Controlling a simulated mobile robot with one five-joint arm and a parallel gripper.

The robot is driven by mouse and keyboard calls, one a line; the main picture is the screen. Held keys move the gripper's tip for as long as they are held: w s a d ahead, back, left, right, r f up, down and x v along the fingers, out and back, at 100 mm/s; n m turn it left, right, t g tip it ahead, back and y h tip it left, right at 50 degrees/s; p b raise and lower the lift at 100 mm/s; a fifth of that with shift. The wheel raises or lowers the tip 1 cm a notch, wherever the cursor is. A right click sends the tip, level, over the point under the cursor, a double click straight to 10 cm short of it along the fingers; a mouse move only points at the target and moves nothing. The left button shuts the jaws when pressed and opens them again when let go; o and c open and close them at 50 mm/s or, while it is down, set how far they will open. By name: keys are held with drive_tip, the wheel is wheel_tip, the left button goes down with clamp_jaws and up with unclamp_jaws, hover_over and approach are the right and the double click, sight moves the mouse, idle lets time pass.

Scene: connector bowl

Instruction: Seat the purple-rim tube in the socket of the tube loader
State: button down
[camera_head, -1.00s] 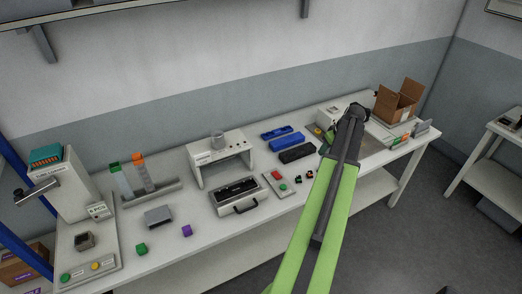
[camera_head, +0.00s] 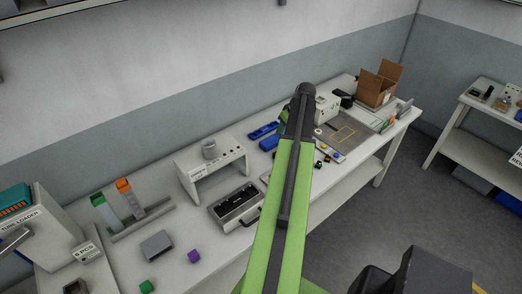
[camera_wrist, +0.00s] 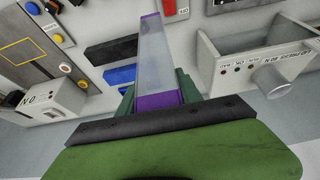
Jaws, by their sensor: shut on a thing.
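The purple-rim tube (camera_wrist: 156,58) is a clear, long piece with purple at both ends. In the wrist view it stands between the green fingers of my gripper (camera_wrist: 157,92), which is shut on its near purple end. In the head view, my arm hides the gripper and the tube. The tube loader (camera_head: 32,222) is a pale machine at the far left of the table, cut by the picture's edge and well away from my arm. A small dark-topped block (camera_head: 75,286) shows low in front of it. I cannot make out the socket clearly.
A rack (camera_head: 140,221) with a green-rim and an orange-rim tube stands right of the loader. A grey block (camera_head: 157,245), a purple cube (camera_head: 194,256) and a green cube (camera_head: 146,286) lie in front. A white stand (camera_head: 213,170) and a black-topped case (camera_head: 237,206) sit mid-table.

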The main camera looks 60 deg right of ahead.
drive_tip(key=w+a+f+b, duration=0.1)
drive_tip(key=w+f+b, duration=0.8)
drive_tip(key=w+f, duration=0.1)
drive_tip(key=shift+a+f, duration=0.15)
drive_tip(key=shift+a, duration=0.05)
drive_tip(key=c, duration=0.8)
unclamp_jaws()
drive_tip(key=p+v, duration=1.1)
drive_tip(key=v, duration=0.1)
drive_tip(key=shift+r, duration=0.3)
